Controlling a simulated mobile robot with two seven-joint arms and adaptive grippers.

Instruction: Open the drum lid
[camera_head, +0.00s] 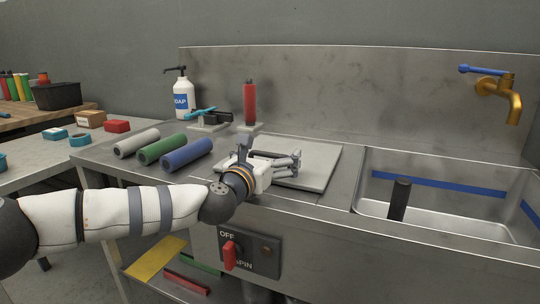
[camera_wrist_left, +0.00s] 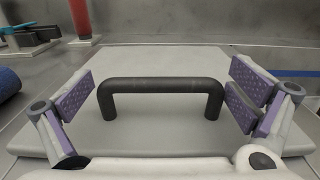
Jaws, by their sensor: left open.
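The drum lid (camera_head: 318,172) is a flat grey square plate set in the steel counter, left of the sink, and it lies shut. Its black bar handle (camera_wrist_left: 160,84) stands up in the middle of the lid in the left wrist view. My left gripper (camera_head: 292,162) is over the lid in the head view. In the left wrist view its purple-padded fingers (camera_wrist_left: 162,102) are spread wide, one at each side of the handle, with gaps between pads and handle. In the head view the gripper hides much of the handle. My right gripper is not in view.
A sink (camera_head: 440,222) with a black upright cylinder (camera_head: 399,200) is right of the lid. Grey, green and blue rolls (camera_head: 187,155) lie to the left. A red cylinder (camera_head: 250,103) and a soap bottle (camera_head: 183,97) stand behind. A switch panel (camera_head: 250,251) is on the front.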

